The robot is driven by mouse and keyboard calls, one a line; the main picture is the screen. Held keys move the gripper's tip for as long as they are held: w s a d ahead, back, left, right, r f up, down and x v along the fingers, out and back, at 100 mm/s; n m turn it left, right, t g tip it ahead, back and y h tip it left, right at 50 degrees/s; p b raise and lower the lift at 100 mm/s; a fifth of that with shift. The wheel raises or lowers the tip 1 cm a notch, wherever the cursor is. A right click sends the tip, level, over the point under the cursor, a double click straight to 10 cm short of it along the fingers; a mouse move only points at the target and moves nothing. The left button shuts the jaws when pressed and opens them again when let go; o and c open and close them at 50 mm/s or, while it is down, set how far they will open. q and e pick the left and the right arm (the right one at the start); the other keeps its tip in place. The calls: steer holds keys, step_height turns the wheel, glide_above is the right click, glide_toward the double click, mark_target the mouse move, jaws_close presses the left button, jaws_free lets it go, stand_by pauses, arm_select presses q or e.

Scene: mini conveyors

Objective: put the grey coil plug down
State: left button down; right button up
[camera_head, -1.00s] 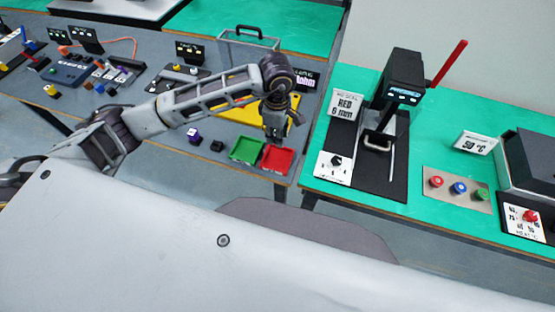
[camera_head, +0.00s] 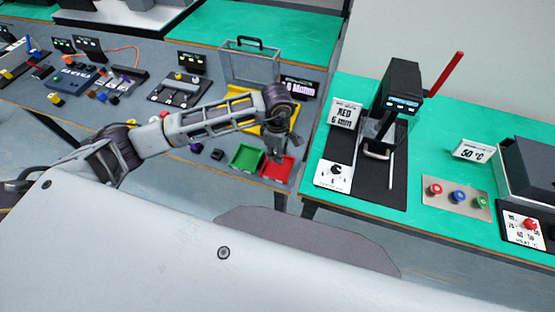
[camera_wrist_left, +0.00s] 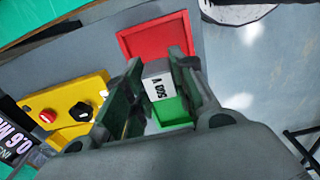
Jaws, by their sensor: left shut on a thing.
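My left gripper (camera_head: 277,150) is low over the green tray (camera_head: 246,157) and the red tray (camera_head: 284,169) on the grey table. In the left wrist view my left gripper (camera_wrist_left: 160,72) is shut on the grey coil plug (camera_wrist_left: 158,82), a light grey block with dark lettering. In that view the red tray (camera_wrist_left: 187,33) lies beyond the plug and the green tray (camera_wrist_left: 172,112) shows behind and below it. I cannot tell whether the plug touches a tray. The head view hides the plug behind the gripper. My right gripper is not in view.
A yellow control box (camera_wrist_left: 62,100) stands beside the trays. A clear bin (camera_head: 250,65) with a black handle stands behind them. A small black block (camera_head: 217,154) lies left of the green tray. A green table (camera_head: 330,205) with a press is at the right.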

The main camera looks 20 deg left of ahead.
arm_select(q)
steer(key=shift+f, duration=0.65)
steer(key=shift+f+p, duration=0.3)
steer(key=shift+f, duration=1.6)
steer(key=shift+f, duration=0.15)
steer(key=c, duration=1.2)
jaws_free()
steer(key=shift+o, duration=0.2)
steer(key=shift+r, duration=0.2)
steer(key=shift+r+b, duration=1)
steer(key=shift+r, duration=5)
